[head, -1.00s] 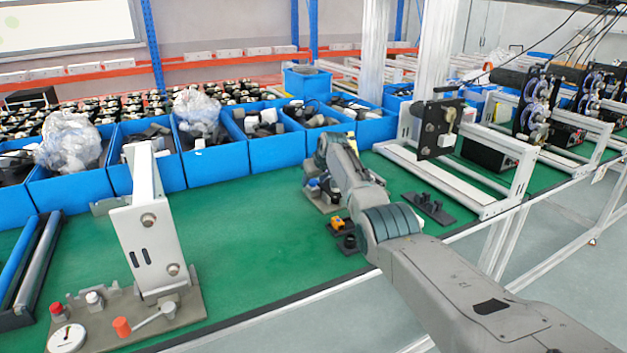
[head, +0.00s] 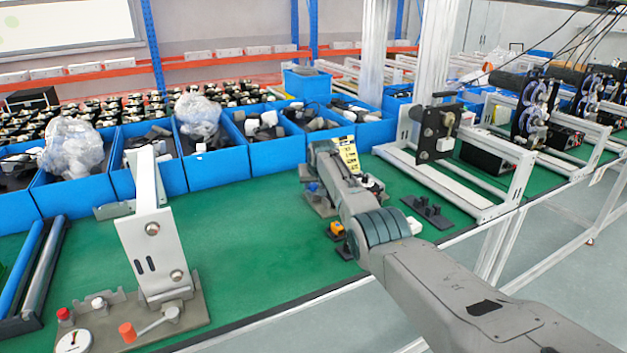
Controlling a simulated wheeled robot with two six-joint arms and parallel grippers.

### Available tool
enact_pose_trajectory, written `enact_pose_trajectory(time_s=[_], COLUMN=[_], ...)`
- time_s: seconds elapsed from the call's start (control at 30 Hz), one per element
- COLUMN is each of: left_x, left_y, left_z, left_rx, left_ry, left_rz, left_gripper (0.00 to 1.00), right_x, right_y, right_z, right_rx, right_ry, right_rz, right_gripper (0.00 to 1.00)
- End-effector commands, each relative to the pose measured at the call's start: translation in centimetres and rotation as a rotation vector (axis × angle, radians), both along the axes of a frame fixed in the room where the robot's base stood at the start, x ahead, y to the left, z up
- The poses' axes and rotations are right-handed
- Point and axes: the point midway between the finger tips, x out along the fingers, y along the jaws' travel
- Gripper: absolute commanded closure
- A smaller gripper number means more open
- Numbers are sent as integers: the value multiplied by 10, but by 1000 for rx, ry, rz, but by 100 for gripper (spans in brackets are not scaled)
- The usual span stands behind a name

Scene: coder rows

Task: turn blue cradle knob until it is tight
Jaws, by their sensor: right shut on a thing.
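The blue cradle knob (head: 313,188) is a small blue spot on a grey cradle plate (head: 322,208) on the green bench, right of centre. My right arm comes in from the lower right and my right gripper (head: 308,176) points down at the knob, shut on it. The fingertips are small and partly hidden by my wrist, so the exact contact is hard to see. A yellow label shows beside the wrist. A white and a red knob (head: 373,184) show just right of my wrist. My left gripper is not in view.
A yellow-orange button box (head: 336,229) and a black block fixture (head: 427,212) stand close to my right arm. Blue bins (head: 213,165) line the back. A tall white bracket fixture (head: 152,245) stands at left. The green bench between is clear.

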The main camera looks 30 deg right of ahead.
Motion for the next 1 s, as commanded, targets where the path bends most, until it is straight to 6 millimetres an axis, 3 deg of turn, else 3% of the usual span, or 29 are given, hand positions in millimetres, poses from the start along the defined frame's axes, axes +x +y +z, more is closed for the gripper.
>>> enact_pose_trajectory(time_s=[0.23,0.57,1.0], left_x=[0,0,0], left_y=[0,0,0], left_z=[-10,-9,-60], left_rx=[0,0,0], left_ry=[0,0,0], left_rz=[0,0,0], left_gripper=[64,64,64], right_x=[1,1,3], right_y=[3,2,5], right_z=[-2,0,-6], right_rx=[-1,1,1], right_ry=[-2,-2,-2], right_rz=[-189,-207,-392], right_gripper=[94,94,94])
